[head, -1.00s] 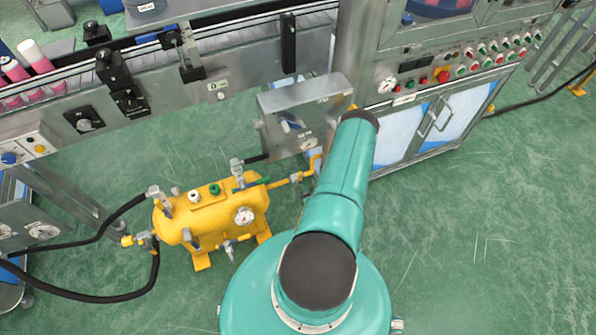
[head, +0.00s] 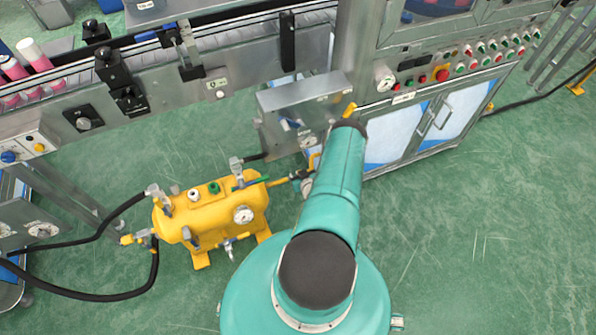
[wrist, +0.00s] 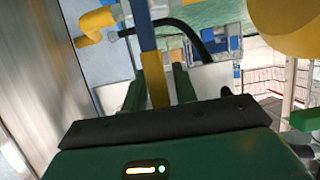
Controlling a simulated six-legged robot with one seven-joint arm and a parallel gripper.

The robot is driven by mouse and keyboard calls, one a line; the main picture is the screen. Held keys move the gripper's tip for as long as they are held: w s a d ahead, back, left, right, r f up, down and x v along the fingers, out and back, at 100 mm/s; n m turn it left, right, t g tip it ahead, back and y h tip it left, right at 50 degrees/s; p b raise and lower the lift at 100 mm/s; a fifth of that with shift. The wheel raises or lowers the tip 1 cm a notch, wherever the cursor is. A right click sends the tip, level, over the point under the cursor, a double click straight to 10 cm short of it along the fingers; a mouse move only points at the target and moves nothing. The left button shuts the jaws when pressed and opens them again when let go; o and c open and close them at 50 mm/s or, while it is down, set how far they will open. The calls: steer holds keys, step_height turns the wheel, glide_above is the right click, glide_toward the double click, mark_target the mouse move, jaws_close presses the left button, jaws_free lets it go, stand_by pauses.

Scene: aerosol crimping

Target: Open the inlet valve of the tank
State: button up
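In the head view my gripper is mostly hidden by my arm, close to this pipe's right end. In the wrist view my gripper (wrist: 157,88) has its two green fingers apart. A blue and yellow bar (wrist: 149,62) stands between them; I cannot tell whether they touch it. The inlet valve's identity and position are unclear.
A grey metal cabinet (head: 300,94) stands just beyond my arm, below the conveyor (head: 225,62). A control console (head: 455,70) is at the right. Black hoses (head: 90,297) lie left of the tank. The green floor at right is clear.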

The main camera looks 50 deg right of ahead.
jaws_close()
steer(key=w+a+f+n+g+h, duration=0.1)
steer(key=w+a+f+n+h, duration=0.3)
steer(key=n, duration=0.4)
steer(key=shift+a+f+n+h, duration=0.25)
steer(key=shift+a+h, duration=0.35)
steer(key=shift+a, duration=0.7)
steer(key=shift+g, duration=0.3)
